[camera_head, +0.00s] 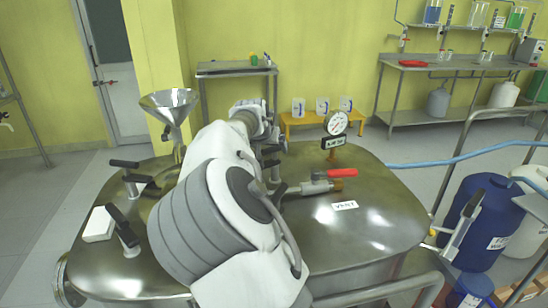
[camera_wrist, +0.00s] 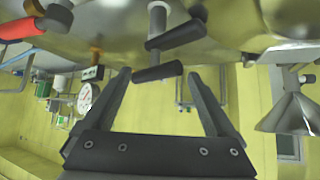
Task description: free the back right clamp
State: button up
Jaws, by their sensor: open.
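The back right clamp shows two black bar handles and a steel post in the wrist view (camera_wrist: 176,36). In the head view only part of its dark handle (camera_head: 271,163) shows beside my arm, which hides the rest. My gripper (camera_wrist: 160,78) is open. In the wrist view, the clamp's lower handle appears between or just beyond the two fingertips; I cannot tell the depth, and no grip shows. In the head view my gripper (camera_head: 265,122) is over the back of the steel lid (camera_head: 375,210).
A red-handled valve (camera_head: 330,175) and a pressure gauge (camera_head: 336,123) stand right of my arm. A steel funnel (camera_head: 170,105) and two black-handled clamps, one at the front (camera_head: 122,225), are on the left. A white block (camera_head: 99,224) lies on the lid.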

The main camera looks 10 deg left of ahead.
aim_at(274, 154)
jog(key=b+x, duration=0.1)
jog(key=x, duration=0.7)
